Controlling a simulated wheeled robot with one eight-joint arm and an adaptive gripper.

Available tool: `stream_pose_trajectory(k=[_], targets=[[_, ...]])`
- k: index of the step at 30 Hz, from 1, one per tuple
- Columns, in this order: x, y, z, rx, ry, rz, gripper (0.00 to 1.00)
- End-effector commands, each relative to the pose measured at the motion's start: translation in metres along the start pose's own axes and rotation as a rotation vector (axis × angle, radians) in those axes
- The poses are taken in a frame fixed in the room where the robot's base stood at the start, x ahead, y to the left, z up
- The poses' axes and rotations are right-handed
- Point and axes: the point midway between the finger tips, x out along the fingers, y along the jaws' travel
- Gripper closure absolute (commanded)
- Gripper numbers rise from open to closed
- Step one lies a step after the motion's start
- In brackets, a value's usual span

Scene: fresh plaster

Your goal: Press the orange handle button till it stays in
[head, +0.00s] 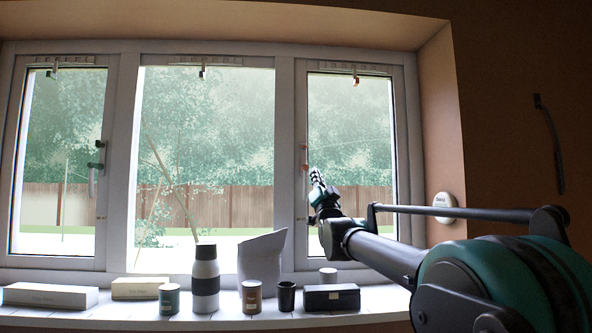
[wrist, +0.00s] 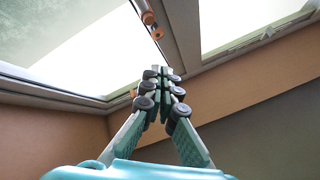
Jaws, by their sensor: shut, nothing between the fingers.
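The right window pane's handle (head: 304,150) is on the left side of its frame, with a small reddish-orange spot (head: 304,168) on it. In the wrist view two small orange parts, an upper one (wrist: 148,17) and a lower one (wrist: 158,33), sit on the window frame beyond my fingertips; I cannot tell which is the button or whether it is in. My gripper (head: 316,173) is shut and empty, pointing up in front of the right pane, just right of the handle in the head view. In the wrist view its fingertips (wrist: 163,71) meet, apart from the orange parts in the picture.
The sill (head: 225,322) holds a grey-banded bottle (head: 205,278), a brown jar (head: 251,297), a dark cup (head: 286,296), a black box (head: 331,298) and pale boxes (head: 50,295). The left pane has a green-topped handle (head: 98,145). A round white device (head: 445,206) is on the right wall.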

Motion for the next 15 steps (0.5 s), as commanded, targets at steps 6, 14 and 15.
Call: stream_pose_trajectory(k=[6, 14, 15], targets=[[0.013, -0.018, -0.021, 0.029, 0.061, -0.056, 1.00], [0.014, -0.020, -0.022, 0.032, 0.066, -0.060, 1.00], [0.014, -0.020, -0.022, 0.032, 0.065, -0.060, 1.00]])
